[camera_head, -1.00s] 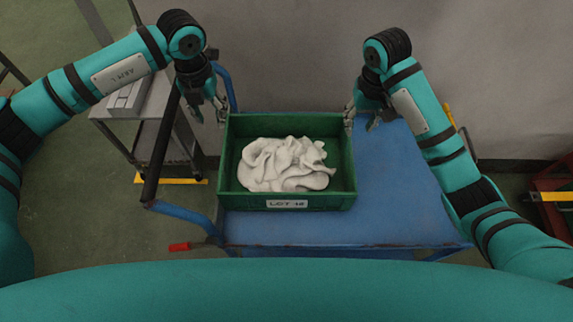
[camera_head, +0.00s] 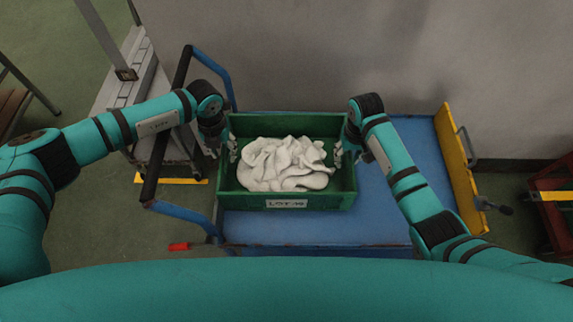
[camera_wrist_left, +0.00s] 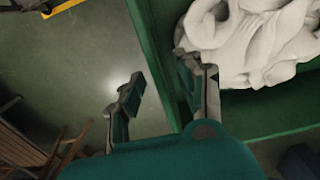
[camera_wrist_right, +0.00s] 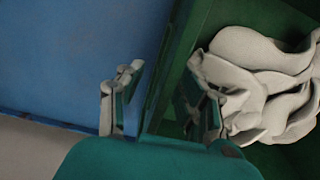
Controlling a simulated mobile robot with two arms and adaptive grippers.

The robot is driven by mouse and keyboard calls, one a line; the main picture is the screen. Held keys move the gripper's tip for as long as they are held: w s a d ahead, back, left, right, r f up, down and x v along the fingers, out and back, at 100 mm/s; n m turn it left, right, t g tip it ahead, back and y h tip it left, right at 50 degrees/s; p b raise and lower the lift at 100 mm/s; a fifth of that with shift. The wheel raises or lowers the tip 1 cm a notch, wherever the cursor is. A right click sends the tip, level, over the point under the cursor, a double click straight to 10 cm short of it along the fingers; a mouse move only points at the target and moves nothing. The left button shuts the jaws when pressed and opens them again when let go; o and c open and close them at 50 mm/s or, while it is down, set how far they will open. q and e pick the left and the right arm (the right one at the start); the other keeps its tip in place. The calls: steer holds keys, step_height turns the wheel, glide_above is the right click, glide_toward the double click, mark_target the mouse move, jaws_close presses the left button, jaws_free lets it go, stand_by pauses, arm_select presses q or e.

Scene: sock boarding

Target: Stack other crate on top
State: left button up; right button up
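A green crate (camera_head: 315,202) with a lot label stands on a blue cart and holds a heap of white socks (camera_head: 285,165). My left gripper (camera_head: 228,150) is at the crate's left wall. In the left wrist view its fingers (camera_wrist_left: 165,95) are spread, one outside the wall (camera_wrist_left: 150,45) and one inside by the socks. My right gripper (camera_head: 344,152) is at the right wall. In the right wrist view its fingers (camera_wrist_right: 160,98) are apart, one on each side of the wall (camera_wrist_right: 172,75). No second green crate shows in the head view.
The blue cart (camera_head: 390,185) has bare deck right of the crate, a handle (camera_head: 170,125) at the left and a yellow end board (camera_head: 460,170) at the right. A grey wall stands behind. A red rack (camera_head: 553,205) is at the far right.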

arm_select(q)
steer(key=shift+f, duration=0.25)
arm_select(e)
steer(key=shift+f, duration=0.2)
arm_select(q)
jaws_close()
arm_select(e)
jaws_close()
arm_select(q)
steer(key=shift+w+r, duration=0.1)
steer(key=shift+r, duration=0.05)
arm_select(e)
steer(key=shift+w+r, duration=0.1)
